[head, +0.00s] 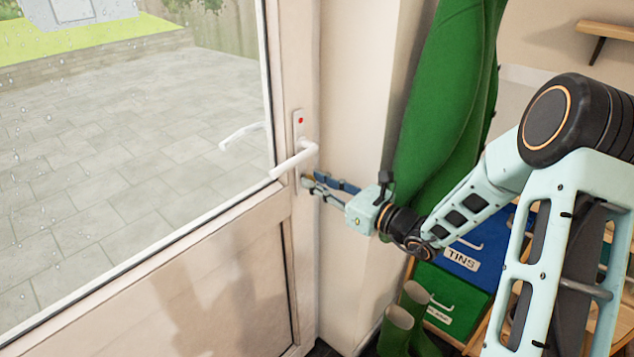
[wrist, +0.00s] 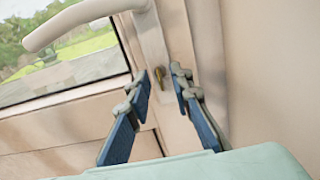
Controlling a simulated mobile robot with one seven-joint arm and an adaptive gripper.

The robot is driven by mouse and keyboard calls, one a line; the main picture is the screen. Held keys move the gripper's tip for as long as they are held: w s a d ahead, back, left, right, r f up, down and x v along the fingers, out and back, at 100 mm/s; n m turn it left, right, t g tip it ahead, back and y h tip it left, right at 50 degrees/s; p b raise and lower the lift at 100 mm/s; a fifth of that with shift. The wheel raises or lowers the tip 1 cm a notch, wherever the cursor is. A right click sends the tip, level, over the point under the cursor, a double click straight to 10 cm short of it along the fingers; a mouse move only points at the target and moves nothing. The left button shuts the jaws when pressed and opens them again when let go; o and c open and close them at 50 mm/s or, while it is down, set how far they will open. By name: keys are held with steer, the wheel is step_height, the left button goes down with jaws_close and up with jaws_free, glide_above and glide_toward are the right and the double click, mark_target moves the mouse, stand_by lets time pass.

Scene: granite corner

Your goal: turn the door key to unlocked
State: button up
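The door key (wrist: 159,76) is a small brass-coloured shape low on the door's lock plate, below the white lever handle (head: 296,160). My gripper (wrist: 160,78) is open, its two blue fingers with grey tips standing one on each side of the key. Gaps show between the key and both fingertips, so the fingers do not grip it. In the head view my gripper (head: 306,182) is at the lock plate just under the handle, and the fingers largely hide the key. A red mark (head: 300,120) shows on the plate above the handle. The door (head: 225,270) looks shut.
The lever handle crosses the upper left of the wrist view, just above the fingers. A green coat (head: 445,100) hangs right of the door, close to my wrist.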

steer(key=shift+w+a, duration=0.1)
steer(key=shift+c, duration=0.3)
jaws_close()
steer(key=shift+f+n+b, duration=0.1)
steer(key=shift+n+b, duration=0.2)
steer(key=shift+b, duration=0.05)
steer(key=shift+a+n+b, duration=0.15)
steer(key=shift+n+b, duration=8.45)
steer(key=shift+b, duration=2.95)
